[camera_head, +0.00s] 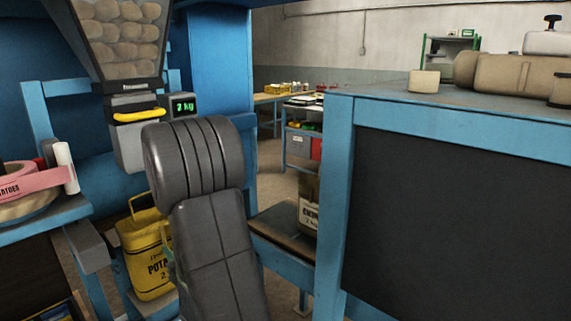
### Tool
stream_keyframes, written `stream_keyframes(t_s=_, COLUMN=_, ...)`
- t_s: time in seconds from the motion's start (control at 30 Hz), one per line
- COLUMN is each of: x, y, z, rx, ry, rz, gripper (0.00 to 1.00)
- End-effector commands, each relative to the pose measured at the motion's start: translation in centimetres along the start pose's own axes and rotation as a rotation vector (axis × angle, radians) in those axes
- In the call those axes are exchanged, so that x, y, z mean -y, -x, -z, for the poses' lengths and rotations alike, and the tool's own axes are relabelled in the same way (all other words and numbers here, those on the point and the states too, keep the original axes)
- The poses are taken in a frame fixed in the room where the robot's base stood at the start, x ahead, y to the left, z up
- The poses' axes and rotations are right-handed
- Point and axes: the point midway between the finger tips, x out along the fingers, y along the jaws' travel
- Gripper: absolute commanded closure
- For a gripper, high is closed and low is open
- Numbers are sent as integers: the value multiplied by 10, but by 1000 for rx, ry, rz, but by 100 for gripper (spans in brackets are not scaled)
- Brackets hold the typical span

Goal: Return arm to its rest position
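My dark grey arm rises through the middle of the head view, bent, with a ribbed joint at its top. No gripper fingers can be made out; the end of the arm is hidden or out of frame. A yellow sack (146,262) with black "POTA…" lettering stands upright behind the arm, partly covered by it. I cannot tell whether anything touches it.
A potato hopper (121,38) with a yellow handle (139,116) and a "2 kg" display (184,106) hangs above. A pink label roll (38,182) lies on the left shelf. A blue-framed bench (455,121) with a sewing machine (510,74) blocks the right. A lettered sack (308,214) stands behind.

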Motion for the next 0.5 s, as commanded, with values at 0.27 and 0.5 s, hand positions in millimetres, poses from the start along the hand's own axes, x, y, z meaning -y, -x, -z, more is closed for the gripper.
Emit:
stream_keyframes(t_s=0.27, x=0, y=-34, z=0, rx=1, ry=0, rz=0, gripper=74)
stream_keyframes(t_s=0.5, x=0, y=-34, z=7, rx=-1, ry=0, rz=0, gripper=74)
